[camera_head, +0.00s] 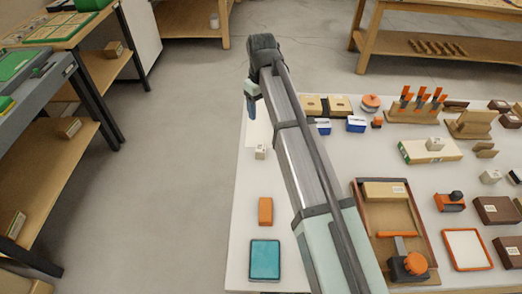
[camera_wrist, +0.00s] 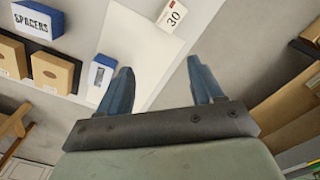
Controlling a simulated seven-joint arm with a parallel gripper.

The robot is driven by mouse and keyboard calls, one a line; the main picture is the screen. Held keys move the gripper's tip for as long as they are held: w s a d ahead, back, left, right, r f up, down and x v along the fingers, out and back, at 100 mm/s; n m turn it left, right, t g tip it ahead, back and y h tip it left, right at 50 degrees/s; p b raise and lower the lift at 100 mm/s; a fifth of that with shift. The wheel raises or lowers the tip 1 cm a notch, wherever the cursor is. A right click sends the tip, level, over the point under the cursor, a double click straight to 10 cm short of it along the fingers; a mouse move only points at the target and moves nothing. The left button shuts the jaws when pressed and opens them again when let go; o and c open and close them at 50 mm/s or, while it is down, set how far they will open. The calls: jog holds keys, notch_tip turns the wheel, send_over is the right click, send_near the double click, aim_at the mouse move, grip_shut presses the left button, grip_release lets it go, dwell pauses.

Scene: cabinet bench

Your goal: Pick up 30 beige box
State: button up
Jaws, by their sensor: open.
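A small pale box (camera_wrist: 172,15) printed "30" shows at the top edge of the wrist view, partly cut off. It appears to be the small beige box (camera_head: 260,153) near the table's left edge in the head view. My gripper (camera_wrist: 160,72) is open and empty, with its two blue fingers spread apart. The box lies beyond the fingertips, apart from them. In the head view my gripper (camera_head: 251,106) hangs at the table's far left corner, farther back than the box; my arm hides part of the table.
A white sheet (camera_wrist: 138,45) lies under the fingers. A blue SPACERS box (camera_wrist: 38,18) and brown boxes (camera_wrist: 52,72) stand left in the wrist view. An orange block (camera_head: 265,211) and a teal pad (camera_head: 265,260) lie nearer on the table. More items crowd the right.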

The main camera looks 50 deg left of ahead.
aim_at(261, 146)
jog(key=shift+s+d+f+m, duration=0.5)
jog(key=shift+f+m, duration=1)
jog(key=shift+f, duration=0.95)
jog(key=shift+s+d+f+m, duration=0.45)
jog(key=shift+f+m, duration=1.05)
jog(key=shift+f, duration=0.9)
jog(key=shift+s+d+f+m, duration=0.5)
jog(key=shift+f+m, duration=1)
jog(key=shift+f, duration=0.95)
jog(key=shift+c, duration=0.3)
jog(key=c, duration=1)
jog(key=shift+r, duration=0.15)
